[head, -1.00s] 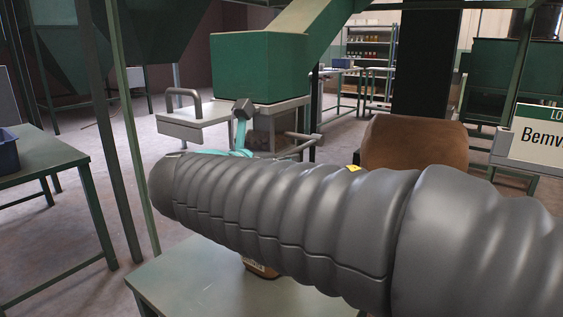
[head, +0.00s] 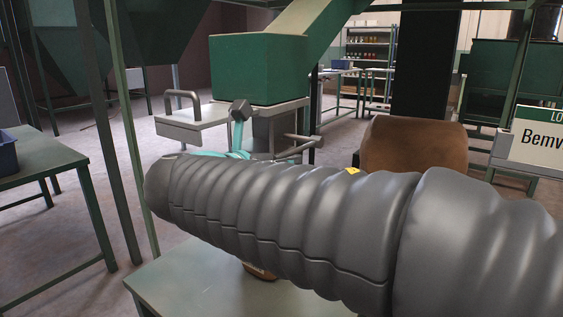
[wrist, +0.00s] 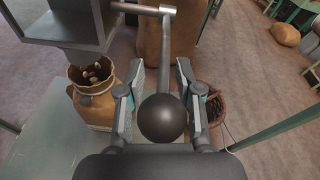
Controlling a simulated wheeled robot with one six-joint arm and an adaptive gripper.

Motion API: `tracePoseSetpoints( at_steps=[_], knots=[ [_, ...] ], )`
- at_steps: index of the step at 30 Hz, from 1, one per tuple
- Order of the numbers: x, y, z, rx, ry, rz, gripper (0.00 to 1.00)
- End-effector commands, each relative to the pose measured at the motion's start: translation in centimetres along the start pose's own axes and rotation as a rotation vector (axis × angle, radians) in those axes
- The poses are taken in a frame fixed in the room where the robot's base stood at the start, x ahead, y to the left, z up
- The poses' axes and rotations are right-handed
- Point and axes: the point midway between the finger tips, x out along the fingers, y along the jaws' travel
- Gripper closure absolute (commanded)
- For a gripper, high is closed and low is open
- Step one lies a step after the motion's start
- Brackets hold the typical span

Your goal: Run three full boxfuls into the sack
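In the wrist view, a grey lever (wrist: 166,55) ends in a black ball knob (wrist: 163,117). My gripper (wrist: 161,68) is open around it, with one finger on each side of the ball and narrow gaps showing. The open brown sack (wrist: 92,105), with nuts showing in its mouth, stands at the left. A grey metal box or outlet (wrist: 72,28) hangs above and behind it. In the head view, my arm hides most of the sack (head: 262,272). My gripper's teal and dark parts (head: 238,128) show beyond the arm, below the green hopper (head: 258,68).
A grey plate with a handle (head: 190,118) juts left from the hopper's base. A basket of nuts (wrist: 214,108) stands at the right in the wrist view. A green table (head: 35,160) stands at the left, and a brown sack (head: 413,146) stands behind my arm.

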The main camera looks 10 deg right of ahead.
Motion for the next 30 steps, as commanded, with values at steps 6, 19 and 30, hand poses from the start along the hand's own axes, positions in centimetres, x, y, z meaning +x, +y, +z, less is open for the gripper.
tracePoseSetpoints(
  at_steps=[6, 19, 30],
  knots=[
    [-2.7, 0.0, 0.0, 0.001, -0.001, 0.003, 0.65],
    [-9.6, 0.1, 0.1, 0.000, -0.001, 0.003, 0.65],
    [-11.6, 0.0, 0.1, 0.000, -0.001, -0.001, 0.65]
  ],
)
